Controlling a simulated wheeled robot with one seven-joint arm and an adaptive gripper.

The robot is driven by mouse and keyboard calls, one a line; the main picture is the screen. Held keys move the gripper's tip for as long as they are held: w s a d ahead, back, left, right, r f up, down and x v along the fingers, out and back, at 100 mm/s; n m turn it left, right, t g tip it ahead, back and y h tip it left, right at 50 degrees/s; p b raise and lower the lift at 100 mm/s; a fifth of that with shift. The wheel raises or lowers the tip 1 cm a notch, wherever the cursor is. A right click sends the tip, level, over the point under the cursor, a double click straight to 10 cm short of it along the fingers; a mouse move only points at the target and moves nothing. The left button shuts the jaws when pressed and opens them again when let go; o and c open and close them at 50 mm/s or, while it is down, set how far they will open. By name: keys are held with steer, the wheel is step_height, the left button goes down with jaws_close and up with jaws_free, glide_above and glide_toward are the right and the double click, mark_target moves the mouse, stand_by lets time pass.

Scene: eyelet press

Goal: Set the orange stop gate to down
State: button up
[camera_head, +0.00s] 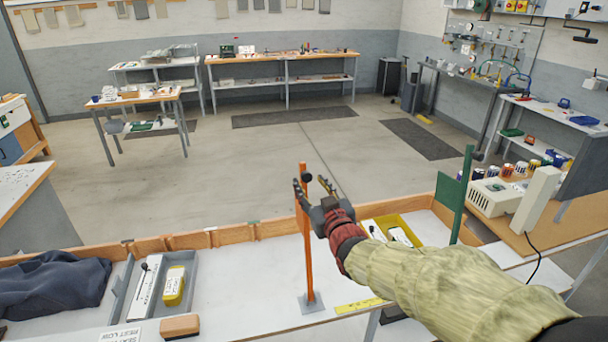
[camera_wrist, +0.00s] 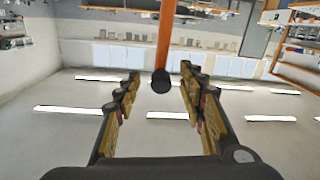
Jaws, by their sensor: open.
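The orange stop gate (camera_head: 308,250) is a thin upright bar rising from a small grey base plate (camera_head: 312,302) on the white bench. A black knob (camera_head: 307,178) sits near its top. My gripper (camera_head: 313,186) is at the top of the bar, with its fingers apart around the knob. In the wrist view the orange bar (camera_wrist: 166,38) comes in from the top and the black knob (camera_wrist: 161,81) lies between the two open fingers of my gripper (camera_wrist: 160,84). I cannot tell whether either finger touches the knob.
A green upright post (camera_head: 458,200) stands to the right, beyond my arm. A yellow bin (camera_head: 412,224), a grey tray (camera_head: 186,262), a dark cloth (camera_head: 55,283) and a brown block (camera_head: 180,326) lie on the bench. A wooden rail (camera_head: 190,240) runs along its far edge.

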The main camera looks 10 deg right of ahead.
mark_target(302, 169)
steer(key=shift+a+r, duration=0.1)
steer(key=shift+r, duration=0.3)
steer(key=shift+w, duration=0.3)
steer(key=w, duration=0.7)
steer(key=shift+w+a+b, duration=0.1)
steer(key=shift+a+b, duration=0.15)
steer(key=shift+b, duration=0.05)
jaws_close()
stand_by(0.3)
